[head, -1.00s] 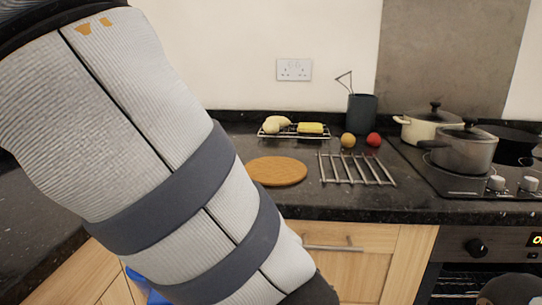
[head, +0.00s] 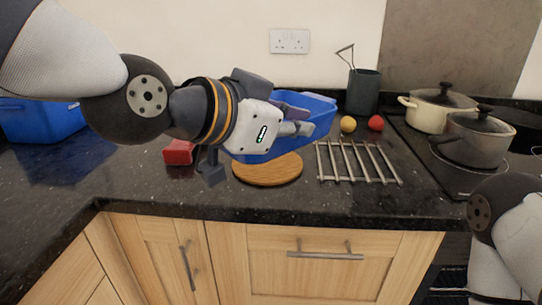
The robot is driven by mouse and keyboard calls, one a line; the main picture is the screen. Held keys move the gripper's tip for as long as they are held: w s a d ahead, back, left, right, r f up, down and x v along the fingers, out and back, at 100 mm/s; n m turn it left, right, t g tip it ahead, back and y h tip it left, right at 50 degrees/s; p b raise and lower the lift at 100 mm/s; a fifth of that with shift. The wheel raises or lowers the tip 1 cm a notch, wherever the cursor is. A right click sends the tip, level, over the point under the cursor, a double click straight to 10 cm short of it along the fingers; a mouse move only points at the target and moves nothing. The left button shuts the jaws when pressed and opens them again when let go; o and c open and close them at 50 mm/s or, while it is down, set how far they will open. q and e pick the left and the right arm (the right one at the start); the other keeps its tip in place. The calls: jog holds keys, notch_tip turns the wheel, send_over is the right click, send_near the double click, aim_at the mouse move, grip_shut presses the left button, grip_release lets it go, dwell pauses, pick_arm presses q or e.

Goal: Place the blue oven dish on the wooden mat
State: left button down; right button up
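The blue oven dish (head: 322,108) is in the middle of the head view, up off the counter, above and a little behind the round wooden mat (head: 268,173). My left gripper (head: 300,121) reaches in from the left and is shut on the dish's near side. The gripper hides part of the dish, so the exact grip is partly covered. The mat lies flat on the dark counter near its front edge, with nothing seen resting on it. My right arm shows at the lower right, but its gripper is out of view.
A metal trivet (head: 357,162) lies right of the mat. A yellow-orange fruit (head: 348,124), a red fruit (head: 376,123) and a dark utensil holder (head: 364,93) stand behind it. Pots (head: 477,138) stand on the hob. A red object (head: 179,152) and a blue container (head: 42,121) are left.

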pick_arm(q)
jog(key=w+f+b, duration=0.1)
jog(key=w+f, duration=0.2)
jog(key=w, duration=0.1)
jog(key=w+a+f+b, duration=0.1)
jog(key=w+f, duration=0.2)
jog(key=w, duration=0.1)
jog(key=w+f+b, duration=0.1)
jog(key=w+f, duration=0.1)
jog(key=w, duration=0.2)
jog(key=shift+w+a+f, duration=0.2)
jog(key=shift+w+f, duration=0.1)
jog(key=shift+f, duration=0.1)
jog(key=shift+w+f, duration=0.2)
jog(key=shift+f, duration=0.1)
jog(key=shift+w+a+f, duration=0.1)
jog(key=shift+w+f, duration=0.05)
jog(key=shift+f, duration=1.4)
pick_arm(e)
jog(key=s+f+g, duration=0.1)
jog(key=s+f, duration=0.3)
jog(key=shift+s+g, duration=0.3)
jog(key=shift+g, duration=0.1)
pick_arm(q)
jog(key=shift+f, duration=0.2)
jog(key=c, duration=1.8)
grip_release()
pick_arm(e)
jog(key=shift+f, duration=0.1)
